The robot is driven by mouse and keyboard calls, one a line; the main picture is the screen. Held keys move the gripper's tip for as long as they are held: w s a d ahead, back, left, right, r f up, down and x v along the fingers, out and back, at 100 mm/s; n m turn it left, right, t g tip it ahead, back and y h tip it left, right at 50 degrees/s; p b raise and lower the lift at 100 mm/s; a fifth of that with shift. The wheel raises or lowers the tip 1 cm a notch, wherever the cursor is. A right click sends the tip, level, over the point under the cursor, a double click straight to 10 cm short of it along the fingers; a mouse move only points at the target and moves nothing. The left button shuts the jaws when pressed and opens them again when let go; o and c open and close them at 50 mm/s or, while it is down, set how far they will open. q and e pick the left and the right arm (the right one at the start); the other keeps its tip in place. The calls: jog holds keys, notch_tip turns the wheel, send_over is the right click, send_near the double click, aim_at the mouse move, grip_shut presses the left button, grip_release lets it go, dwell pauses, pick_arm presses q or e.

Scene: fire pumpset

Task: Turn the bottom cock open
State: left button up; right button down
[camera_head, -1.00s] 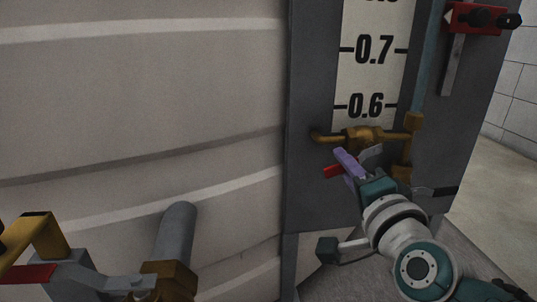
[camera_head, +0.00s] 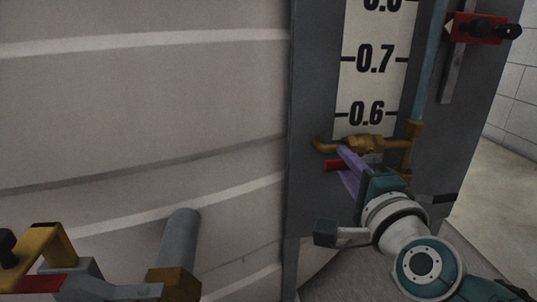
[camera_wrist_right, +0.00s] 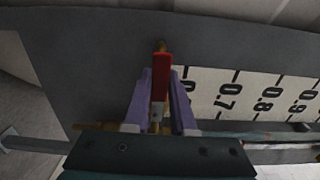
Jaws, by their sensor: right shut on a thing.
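The bottom cock (camera_head: 366,144) is a brass fitting on the dark panel, just below the gauge's 0.6 mark, joined to a vertical sight tube. Its red handle (camera_head: 332,165) pokes out left of my gripper, about level; the rest is hidden behind the fingers. In the right wrist view the red handle (camera_wrist_right: 160,75) lies between the two purple fingers. My right gripper (camera_head: 348,160) comes from the lower right and is shut on the handle; it also shows in the wrist view (camera_wrist_right: 161,90). My left gripper is not in view.
The scale strip (camera_head: 374,70) stands above the cock. A ribbed tank wall (camera_head: 140,120) fills the left. A grey pipe (camera_head: 179,240) and a yellow-handled fitting (camera_head: 45,250) stand at lower left.

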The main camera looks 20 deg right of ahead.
jog(key=shift+r, duration=0.1)
jog(key=c, duration=0.7)
grip_release()
jog(key=shift+c, duration=0.2)
jog(key=p+v, duration=0.3)
jog(key=v, duration=0.7)
jog(key=shift+w+a, duration=0.1)
